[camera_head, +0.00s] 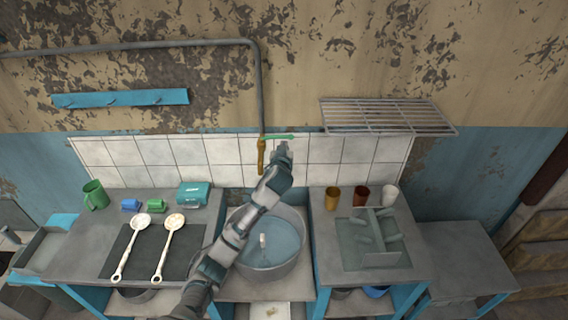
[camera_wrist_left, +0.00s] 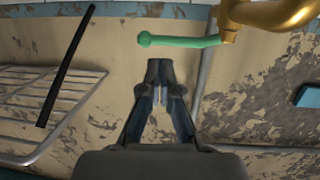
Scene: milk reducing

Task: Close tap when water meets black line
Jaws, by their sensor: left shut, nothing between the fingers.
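The brass tap (camera_head: 261,158) hangs from a grey pipe over the metal basin (camera_head: 293,270). Its green lever (camera_head: 282,137) points right along the wall; in the left wrist view the lever (camera_wrist_left: 185,42) lies just beyond my fingertips, apparently apart from them. My left gripper (camera_head: 282,147) is shut and empty, just below the lever and right of the tap; its fingers (camera_wrist_left: 160,65) also show in the wrist view. Water (camera_head: 283,240) stands in the basin with a small white object (camera_head: 263,241) in it. My arm hides the basin's left part. I cannot make out a black line on the basin.
Left of the basin, the counter holds two ladles (camera_head: 168,245), a green mug (camera_head: 95,195) and a teal box (camera_head: 194,194). On the right are several cups (camera_head: 361,196) and a dish rack (camera_head: 370,250). A wire shelf (camera_head: 388,115) juts out above.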

